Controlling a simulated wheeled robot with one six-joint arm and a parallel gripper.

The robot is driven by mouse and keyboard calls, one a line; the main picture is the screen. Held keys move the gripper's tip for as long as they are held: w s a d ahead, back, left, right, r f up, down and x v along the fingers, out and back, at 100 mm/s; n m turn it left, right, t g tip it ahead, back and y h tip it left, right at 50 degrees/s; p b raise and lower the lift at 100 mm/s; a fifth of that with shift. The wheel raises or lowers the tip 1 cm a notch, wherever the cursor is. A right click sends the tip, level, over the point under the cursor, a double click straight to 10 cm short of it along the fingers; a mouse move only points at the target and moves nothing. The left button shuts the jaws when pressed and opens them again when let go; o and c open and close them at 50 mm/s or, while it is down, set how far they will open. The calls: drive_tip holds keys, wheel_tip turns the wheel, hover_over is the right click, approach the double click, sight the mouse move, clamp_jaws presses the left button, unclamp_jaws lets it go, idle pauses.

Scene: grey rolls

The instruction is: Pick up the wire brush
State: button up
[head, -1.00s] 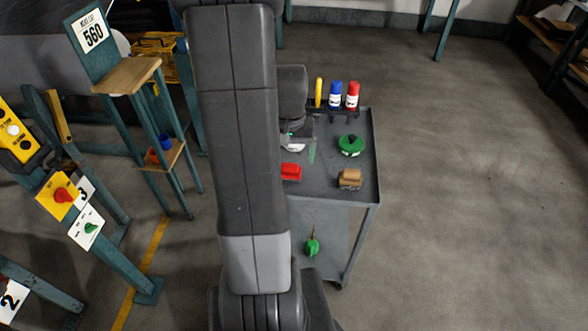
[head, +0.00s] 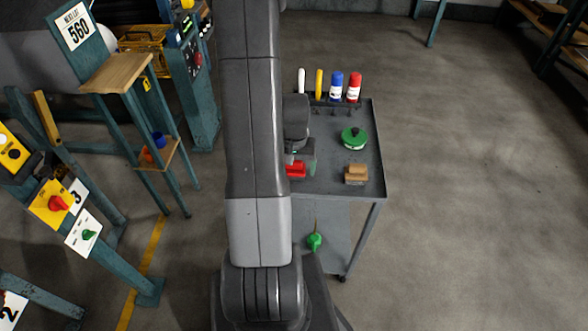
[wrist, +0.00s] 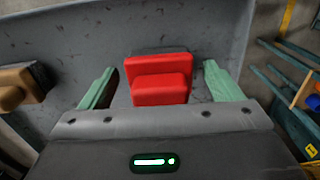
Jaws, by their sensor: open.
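A red stepped block (head: 296,171) lies on the grey cart top, partly hidden by my gripper (head: 302,161) in the head view. In the wrist view the red block (wrist: 158,80) sits between the two green fingers of my gripper (wrist: 160,82), with a gap on each side. The fingers are open and hold nothing. A tan block-shaped piece (head: 356,174) of similar form lies to the right on the cart; it also shows at the left of the wrist view (wrist: 20,88). I cannot tell from looks which of these is the wire brush.
The cart (head: 335,190) also bears a green round item (head: 353,138) and a rack with white, yellow, blue and red upright items at its far edge. A green item (head: 314,242) lies on its lower shelf. Teal stands are left; floor at right is clear.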

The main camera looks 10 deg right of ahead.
drive_tip(key=shift+c, duration=0.3)
drive_tip(key=c, duration=1.1)
drive_tip(key=shift+c, duration=0.2)
wheel_tip(320, 180, up, 10)
drive_tip(key=o, duration=0.6)
drive_tip(key=c, duration=0.4)
drive_tip(key=shift+o, duration=0.2)
